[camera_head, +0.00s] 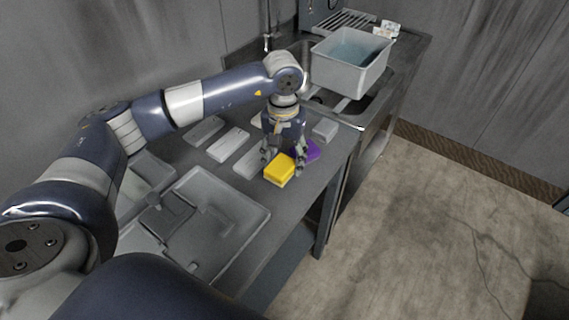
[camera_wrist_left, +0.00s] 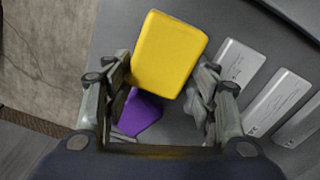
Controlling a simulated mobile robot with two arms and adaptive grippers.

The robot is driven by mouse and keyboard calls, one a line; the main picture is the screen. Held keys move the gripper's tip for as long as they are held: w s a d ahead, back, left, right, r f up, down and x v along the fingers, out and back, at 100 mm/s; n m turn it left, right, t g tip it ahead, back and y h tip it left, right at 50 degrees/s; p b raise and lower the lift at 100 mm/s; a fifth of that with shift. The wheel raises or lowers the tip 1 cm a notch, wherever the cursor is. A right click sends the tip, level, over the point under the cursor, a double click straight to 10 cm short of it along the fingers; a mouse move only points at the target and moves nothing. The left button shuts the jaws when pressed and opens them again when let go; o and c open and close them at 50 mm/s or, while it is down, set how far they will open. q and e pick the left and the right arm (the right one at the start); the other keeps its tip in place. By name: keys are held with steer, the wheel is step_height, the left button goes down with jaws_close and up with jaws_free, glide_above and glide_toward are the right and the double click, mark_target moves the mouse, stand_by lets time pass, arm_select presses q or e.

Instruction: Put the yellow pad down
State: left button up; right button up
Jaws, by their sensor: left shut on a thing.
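The yellow pad (camera_head: 280,169) is a small block at the tips of my left gripper (camera_head: 282,163), over the grey table near its front edge. The left wrist view shows the pad (camera_wrist_left: 168,54) between the two fingers of the left gripper (camera_wrist_left: 163,85), which is shut on it. I cannot tell whether the pad touches the table. A purple pad (camera_head: 307,150) lies just behind it, partly hidden by the gripper; it also shows in the left wrist view (camera_wrist_left: 139,112). My right gripper is not in view.
Several pale grey flat blocks (camera_head: 228,144) lie left of the gripper. A grey tray (camera_head: 250,225) with dark parts covers the near table (camera_head: 318,178). A sink with a pale bin (camera_head: 350,70) stands at the back. Bare table lies right of the pad, up to the edge.

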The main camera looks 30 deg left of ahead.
mark_target(284, 159)
arm_select(q)
step_height(284, 159, down, 3)
steer(key=shift+s+p, duration=0.1)
steer(key=shift+p, duration=0.7)
steer(key=shift+f, duration=0.2)
steer(key=shift+f+b, duration=0.25)
steer(key=shift+b, duration=0.1)
steer(key=o, duration=1.4)
steer(key=shift+r, duration=0.15)
steer(key=shift+r+p, duration=0.25)
steer(key=shift+p, duration=0.1)
step_height(284, 159, up, 11)
steer(key=b, duration=0.3)
steer(key=shift+f+b, duration=0.2)
steer(key=shift+b, duration=0.15)
steer(key=shift+a+r, duration=0.1)
steer(key=shift+r, duration=0.45)
